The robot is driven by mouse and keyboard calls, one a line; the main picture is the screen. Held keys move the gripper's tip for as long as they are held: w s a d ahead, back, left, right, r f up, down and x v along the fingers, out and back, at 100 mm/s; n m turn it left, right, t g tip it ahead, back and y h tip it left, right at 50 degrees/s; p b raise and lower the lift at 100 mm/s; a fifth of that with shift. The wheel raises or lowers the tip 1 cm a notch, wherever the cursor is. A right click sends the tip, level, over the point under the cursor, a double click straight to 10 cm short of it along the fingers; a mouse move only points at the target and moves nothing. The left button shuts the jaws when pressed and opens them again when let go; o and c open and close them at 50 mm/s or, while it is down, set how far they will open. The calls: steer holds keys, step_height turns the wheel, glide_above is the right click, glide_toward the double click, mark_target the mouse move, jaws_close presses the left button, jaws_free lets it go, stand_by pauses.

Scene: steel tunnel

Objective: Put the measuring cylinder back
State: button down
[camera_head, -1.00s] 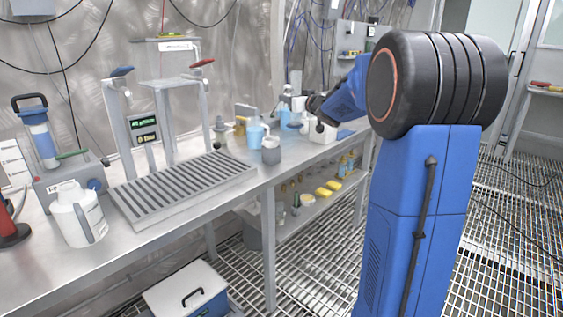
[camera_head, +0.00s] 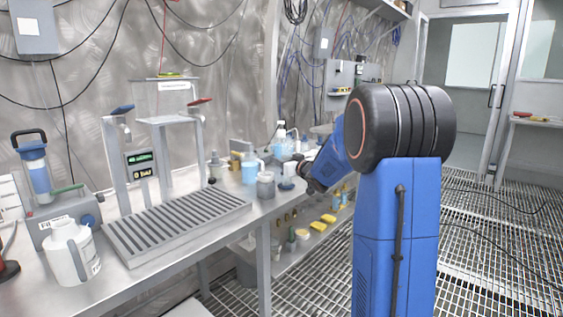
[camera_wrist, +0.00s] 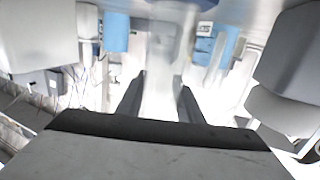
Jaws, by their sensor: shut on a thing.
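In the wrist view, the two dark fingers of my gripper (camera_wrist: 160,100) stand either side of a pale, translucent upright body, the measuring cylinder (camera_wrist: 160,75). The gripper is shut on it; its outline is washed out and its ends are hard to make out. In the head view, my gripper (camera_head: 306,172) is at the right part of the steel bench (camera_head: 150,248), just right of a grey cup (camera_head: 265,187). I cannot make out the cylinder there, nor whether it touches the bench.
A blue container (camera_head: 249,170) and a wash bottle (camera_head: 281,143) stand near my gripper. A slatted grey rack (camera_head: 180,225) fills the bench middle, with a white jug (camera_head: 70,252) and a pump-like device (camera_head: 68,212) at left. Yellow items (camera_head: 326,219) lie on the lower shelf.

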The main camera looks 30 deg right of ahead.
steer(key=shift+f, duration=0.15)
steer(key=c, duration=1.2)
jaws_free()
steer(key=s, duration=1.2)
steer(key=shift+d+r, duration=0.25)
steer(key=shift+r, duration=0.15)
steer(key=shift+a, duration=0.1)
